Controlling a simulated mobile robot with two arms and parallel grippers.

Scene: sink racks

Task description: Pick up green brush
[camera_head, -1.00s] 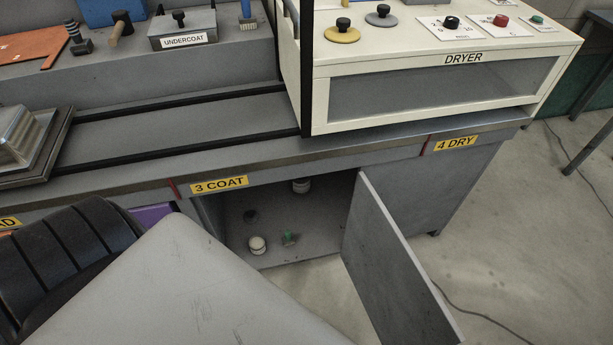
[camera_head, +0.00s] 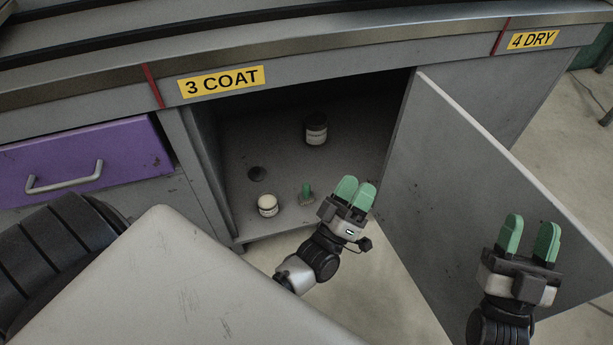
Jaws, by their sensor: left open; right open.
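A small green brush (camera_head: 307,193) stands on the floor of the open cabinet under the 3 COAT label, near its front edge. My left gripper (camera_head: 355,190) is in front of the cabinet opening, just right of the brush and apart from it in the picture. Its green fingers are open, with a narrow gap and nothing visible between them. My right gripper (camera_head: 530,238) is further right, in front of the open cabinet door (camera_head: 475,160). Its fingers are open and empty.
A white-lidded jar (camera_head: 268,205) stands just left of the brush. A purple drawer (camera_head: 85,160) is at the left. The door swings out at the right.

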